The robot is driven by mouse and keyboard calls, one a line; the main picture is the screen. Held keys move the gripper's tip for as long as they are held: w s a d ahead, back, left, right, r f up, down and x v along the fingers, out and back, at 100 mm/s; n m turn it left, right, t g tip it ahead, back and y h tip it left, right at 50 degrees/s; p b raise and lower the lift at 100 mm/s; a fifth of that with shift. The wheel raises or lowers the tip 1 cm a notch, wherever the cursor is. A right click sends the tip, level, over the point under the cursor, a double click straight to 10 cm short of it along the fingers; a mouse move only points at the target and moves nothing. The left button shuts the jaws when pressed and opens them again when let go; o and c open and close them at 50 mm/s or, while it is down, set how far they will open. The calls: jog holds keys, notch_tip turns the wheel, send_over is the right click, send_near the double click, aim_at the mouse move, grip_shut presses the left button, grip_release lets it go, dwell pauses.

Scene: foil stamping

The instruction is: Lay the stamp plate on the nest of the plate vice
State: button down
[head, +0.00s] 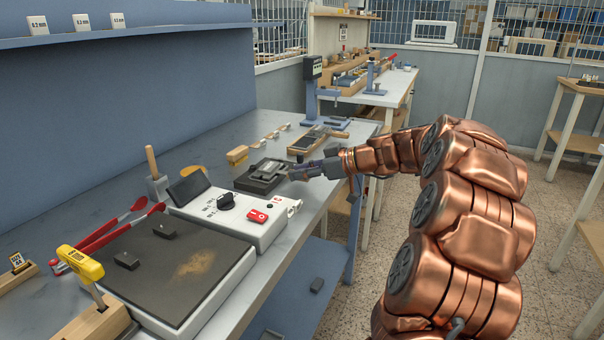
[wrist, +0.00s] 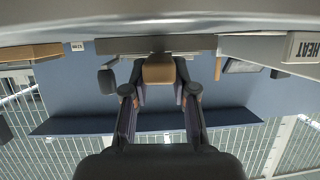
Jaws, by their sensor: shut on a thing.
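My gripper (head: 296,172) is low over the bench, at the right edge of a dark, block-like fixture (head: 258,180) that looks like the plate vice. In the wrist view my gripper (wrist: 159,84) is shut on a small tan-brown piece (wrist: 158,70), which I take for the stamp plate. The plate is too small to make out in the head view. A dark bar (wrist: 130,45), apparently part of the vice, lies just beyond the fingertips. I cannot tell whether the plate touches the vice, and its nest is not clearly visible.
A white heater unit (head: 240,222) with a dark hot plate (head: 170,262) stands nearer on the bench. Wooden blocks (head: 238,154) and a wooden tray (head: 308,140) lie behind the vice. A blue-grey post press (head: 312,100) stands farther back.

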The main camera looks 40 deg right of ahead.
jog(key=shift+f, duration=0.1)
dwell(0.3)
jog(key=c, duration=0.8)
grip_release()
jog(key=shift+c, duration=0.2)
jog(key=v, duration=1.2)
